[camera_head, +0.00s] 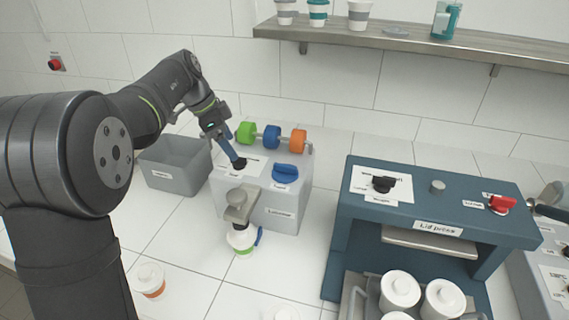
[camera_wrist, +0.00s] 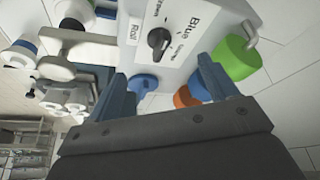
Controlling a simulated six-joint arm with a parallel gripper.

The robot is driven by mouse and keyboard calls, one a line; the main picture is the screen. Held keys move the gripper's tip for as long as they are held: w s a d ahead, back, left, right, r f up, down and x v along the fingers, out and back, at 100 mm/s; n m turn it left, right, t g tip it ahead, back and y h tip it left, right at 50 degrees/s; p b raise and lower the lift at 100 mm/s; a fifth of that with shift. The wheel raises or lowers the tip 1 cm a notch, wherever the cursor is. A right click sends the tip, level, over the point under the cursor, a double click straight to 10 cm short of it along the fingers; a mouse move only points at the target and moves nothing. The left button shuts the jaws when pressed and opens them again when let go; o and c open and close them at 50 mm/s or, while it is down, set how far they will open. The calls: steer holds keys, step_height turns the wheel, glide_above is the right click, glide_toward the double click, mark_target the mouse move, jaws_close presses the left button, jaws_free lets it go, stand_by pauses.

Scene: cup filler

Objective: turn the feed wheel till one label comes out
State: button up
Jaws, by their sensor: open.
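The grey labeller (camera_head: 283,215) stands left of centre in the head view. The feed wheel (camera_head: 287,173) is a blue knob on its top right; it also shows in the wrist view (camera_wrist: 143,83), beyond the fingers. A black roll selector knob (camera_wrist: 158,42) sits on a white dial with colour names. My gripper (camera_head: 237,160) is above this black knob, left of the feed wheel. Its blue fingers are open and apart in the wrist view (camera_wrist: 162,66), with nothing held between them. A lidded cup with a green band (camera_head: 243,240) stands under the labeller's front head; no label sheet is discernible.
Green (camera_head: 246,132), blue and orange label rolls sit behind the labeller's top. A grey bin (camera_head: 175,165) stands left. The blue lid press (camera_head: 435,215) stands right, with lidded cups in front. An orange-banded cup (camera_head: 150,280) stands front left.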

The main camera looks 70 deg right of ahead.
steer(key=s+a+r+n+t, duration=0.2)
steer(key=s+r+n, duration=0.3)
steer(key=s, duration=0.2)
steer(key=n+t+h, duration=0.2)
steer(key=n, duration=0.5)
glide_toward(285, 165)
steer(key=x, duration=0.8)
steer(key=shift+f, duration=0.3)
steer(key=c, duration=1)
